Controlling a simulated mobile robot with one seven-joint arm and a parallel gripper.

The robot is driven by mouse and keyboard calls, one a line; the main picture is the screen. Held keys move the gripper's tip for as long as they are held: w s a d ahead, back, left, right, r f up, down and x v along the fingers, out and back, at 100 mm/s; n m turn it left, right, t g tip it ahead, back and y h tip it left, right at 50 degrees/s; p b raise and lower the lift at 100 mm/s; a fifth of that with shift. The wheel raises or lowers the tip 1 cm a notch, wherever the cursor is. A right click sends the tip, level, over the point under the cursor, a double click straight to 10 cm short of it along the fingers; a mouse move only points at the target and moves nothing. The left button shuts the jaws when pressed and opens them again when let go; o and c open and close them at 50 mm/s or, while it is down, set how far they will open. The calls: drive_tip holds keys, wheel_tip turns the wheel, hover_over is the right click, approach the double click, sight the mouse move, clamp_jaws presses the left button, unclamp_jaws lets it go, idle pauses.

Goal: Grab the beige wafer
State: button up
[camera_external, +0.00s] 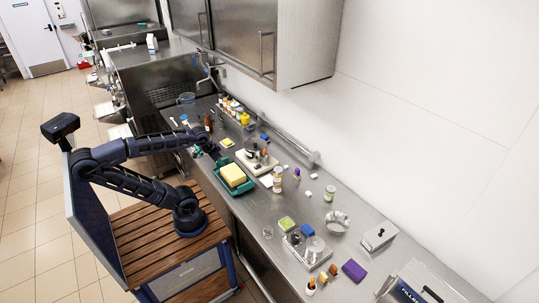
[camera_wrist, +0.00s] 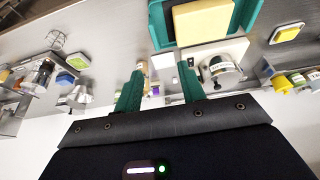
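A pale yellow-beige block (camera_external: 233,174) sits in a green tray (camera_external: 222,186) on the steel counter beside my base; it is the closest match I see to the beige wafer, though I cannot be sure it is that. In the wrist view the block (camera_wrist: 204,28) and green tray (camera_wrist: 249,12) are at the top, cut off by the frame edge. My gripper (camera_wrist: 160,69) has its two teal fingers spread, with nothing held between them. In the external view my gripper (camera_external: 215,153) is over the counter just behind the tray, apart from the block.
A scale-like device (camera_external: 257,158), small bottles (camera_external: 278,178) and jars stand close behind the tray. A yellow-topped square dish (camera_external: 227,142) lies near my gripper. A rail runs along the wall.

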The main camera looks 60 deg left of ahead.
drive_tip(key=w+d+r+m+h, duration=0.1)
drive_tip(key=w+d+m, duration=0.3)
drive_tip(key=w+d, duration=0.6)
drive_tip(key=w+d+r+m+h, duration=0.1)
drive_tip(key=w+d+m, duration=0.3)
drive_tip(key=w+d, duration=0.6)
drive_tip(key=m+g+h, duration=0.2)
drive_tip(key=m+g, duration=0.3)
drive_tip(key=m, duration=0.5)
approach(325, 278)
drive_tip(key=x, duration=0.5)
drive_tip(key=shift+s+d+f, duration=0.15)
drive_tip(key=shift+s+d, duration=0.05)
drive_tip(key=shift+d, duration=0.1)
drive_tip(key=shift+w+x, duration=0.15)
drive_tip(key=shift+x, duration=1.1)
drive_tip(key=shift+w+x, duration=0.15)
drive_tip(key=shift+x, duration=1.15)
drive_tip(key=shift+a, duration=0.15)
clamp_jaws()
